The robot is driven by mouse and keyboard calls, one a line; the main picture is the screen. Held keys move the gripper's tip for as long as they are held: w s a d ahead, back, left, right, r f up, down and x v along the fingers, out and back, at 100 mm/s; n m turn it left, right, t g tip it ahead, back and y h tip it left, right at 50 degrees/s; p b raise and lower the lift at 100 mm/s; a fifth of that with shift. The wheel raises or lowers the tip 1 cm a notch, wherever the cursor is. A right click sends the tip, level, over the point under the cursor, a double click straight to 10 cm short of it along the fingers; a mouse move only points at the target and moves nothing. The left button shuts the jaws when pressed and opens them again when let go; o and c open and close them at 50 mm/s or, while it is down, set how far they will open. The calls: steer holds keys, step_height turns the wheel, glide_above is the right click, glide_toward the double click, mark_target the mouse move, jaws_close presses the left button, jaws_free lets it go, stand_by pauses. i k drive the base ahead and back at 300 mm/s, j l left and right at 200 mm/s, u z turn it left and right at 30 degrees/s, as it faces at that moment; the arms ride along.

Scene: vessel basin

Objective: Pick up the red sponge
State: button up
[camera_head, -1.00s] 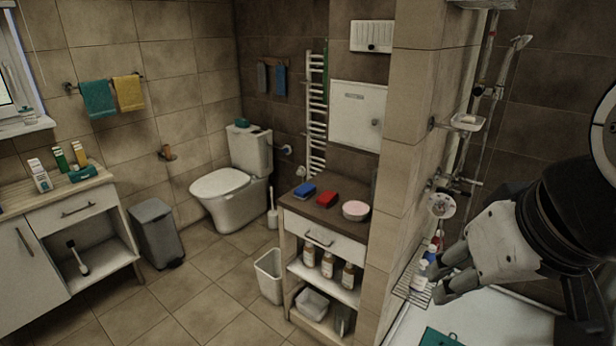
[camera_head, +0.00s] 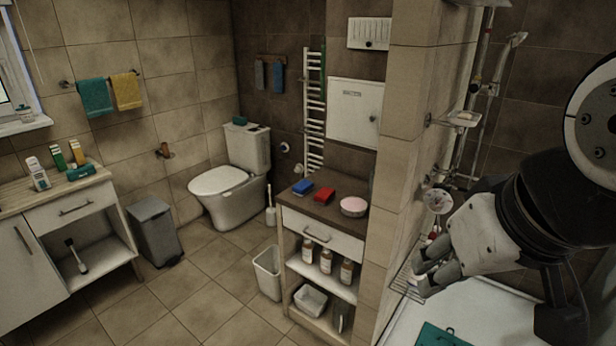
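The red sponge (camera_head: 324,194) lies flat on the dark top of the small cabinet (camera_head: 314,207), between a blue sponge (camera_head: 302,187) on its left and a pink round dish (camera_head: 354,206) on its right. My gripper (camera_head: 420,278) is at the right, in front of the shower area and well apart from the red sponge. The wall end stands between the gripper and the cabinet in the picture. Its fingers point left and down, and nothing shows clearly between them. I cannot tell how far apart they are.
The tiled wall end (camera_head: 399,150) juts out right of the cabinet. A white bin (camera_head: 267,273) stands at the cabinet's left. A wire rack (camera_head: 407,281) hangs near my gripper. The tiled floor (camera_head: 205,290) at the lower left is clear.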

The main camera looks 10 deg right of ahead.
mark_target(325, 195)
steer(key=i+j, duration=0.25)
steer(key=i, duration=0.2)
steer(key=i+j+u, duration=0.1)
steer(key=i+j, duration=0.15)
steer(key=i, duration=0.15)
steer(key=i+j, duration=0.25)
steer(key=i, duration=0.2)
steer(key=i+j+u, duration=0.1)
steer(key=i, duration=0.35)
steer(key=i+j, duration=0.3)
steer(key=i, duration=0.1)
